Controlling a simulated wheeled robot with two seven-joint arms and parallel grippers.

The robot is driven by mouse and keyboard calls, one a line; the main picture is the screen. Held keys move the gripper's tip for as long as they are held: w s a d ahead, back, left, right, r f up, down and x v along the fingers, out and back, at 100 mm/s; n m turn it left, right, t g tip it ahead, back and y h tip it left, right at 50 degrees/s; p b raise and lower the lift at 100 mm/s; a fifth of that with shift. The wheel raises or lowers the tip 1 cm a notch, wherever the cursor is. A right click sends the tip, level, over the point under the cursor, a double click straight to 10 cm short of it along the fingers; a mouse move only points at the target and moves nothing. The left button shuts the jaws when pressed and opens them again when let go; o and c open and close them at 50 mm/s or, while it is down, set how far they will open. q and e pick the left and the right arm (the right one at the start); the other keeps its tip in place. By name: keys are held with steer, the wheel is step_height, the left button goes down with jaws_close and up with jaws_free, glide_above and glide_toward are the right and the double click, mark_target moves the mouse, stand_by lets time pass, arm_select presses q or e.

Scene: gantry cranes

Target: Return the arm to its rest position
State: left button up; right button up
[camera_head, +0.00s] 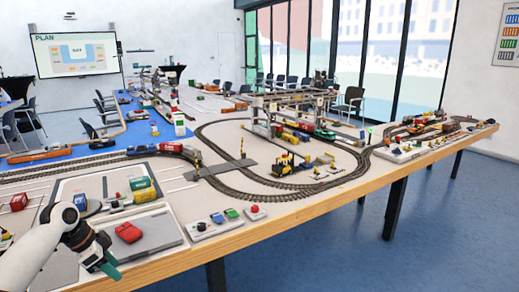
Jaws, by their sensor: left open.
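My left arm (38,250) comes in at the lower left, over the front left corner of the table. My left gripper (106,268) is open, with green on its fingertips, and points down and to the right. Nothing shows between its fingers. A red toy car (128,232) stands on a grey plate (158,238) just beyond and right of the gripper, apart from it. My right arm and gripper are not in view.
The table (290,216) carries a looped toy track (240,193), gantry cranes (290,100) and a yellow forklift (283,162). Near the gripper are a button panel (212,222), a red button (255,212) and coloured containers (143,190). The front right edge is mostly clear.

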arm_select(q)
steer(key=s+d+f+n+y+p, duration=0.1)
steer(key=s+f+n, duration=0.1)
steer(key=f, duration=0.9)
steer(key=s+f+n+y+p, duration=0.1)
steer(key=f+n, duration=0.2)
steer(key=f, duration=0.8)
steer(key=s+d+f+n+y, duration=0.1)
steer(key=s+d+f+n, duration=0.1)
steer(key=s+f, duration=1.15)
steer(key=s+d+f+p, duration=0.1)
steer(key=s+d+f, duration=0.2)
steer(key=s, duration=0.9)
steer(key=s+d+f+n+g+p, duration=0.1)
steer(key=s+d+f, duration=0.3)
steer(key=s+f, duration=0.3)
steer(key=s+d+f+p, duration=0.1)
steer(key=s+d+f, duration=0.3)
steer(key=s, duration=1.3)
step_height(320, 180, down, 2)
steer(key=shift+s+d+f+n+g+y, duration=0.1)
steer(key=shift+s+d+n+g+y, duration=0.1)
steer(key=shift+n+g+y, duration=0.1)
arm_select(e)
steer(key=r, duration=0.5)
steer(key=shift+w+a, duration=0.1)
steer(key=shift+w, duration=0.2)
